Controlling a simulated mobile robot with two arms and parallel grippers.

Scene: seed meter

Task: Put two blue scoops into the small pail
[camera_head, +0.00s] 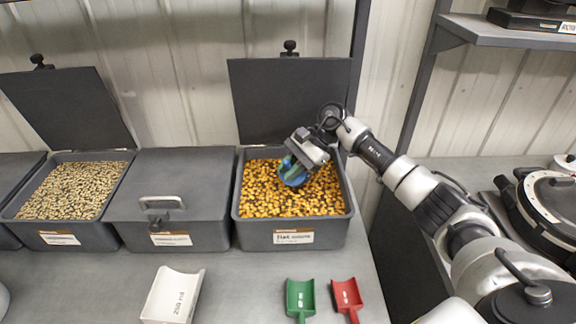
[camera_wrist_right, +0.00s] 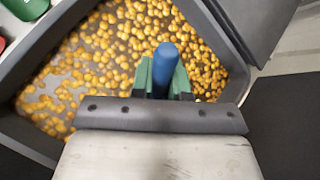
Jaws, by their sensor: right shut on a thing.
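My right gripper (camera_head: 291,164) is over the open right bin (camera_head: 240,205) of yellow-orange seeds, its fingers pointing down into it. It is shut on a blue scoop (camera_head: 294,178), whose lower part is close to or in the seeds. In the right wrist view the blue handle (camera_wrist_right: 166,57) stands between the green fingers (camera_wrist_right: 163,78), with seeds behind it. Whether the scoop holds seeds is hidden. My left gripper is not in view. I cannot make out the small pail for certain; only a pale rounded edge (camera_head: 2,299) shows at the lower left.
A white scoop marked 250 ml (camera_head: 172,296), a green scoop (camera_head: 300,298) and a red scoop (camera_head: 346,296) lie on the front counter. A closed bin (camera_head: 170,190) stands left of the open one, then an open bin of pale seeds (camera_head: 72,190). Raised lid (camera_head: 290,100) stands behind.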

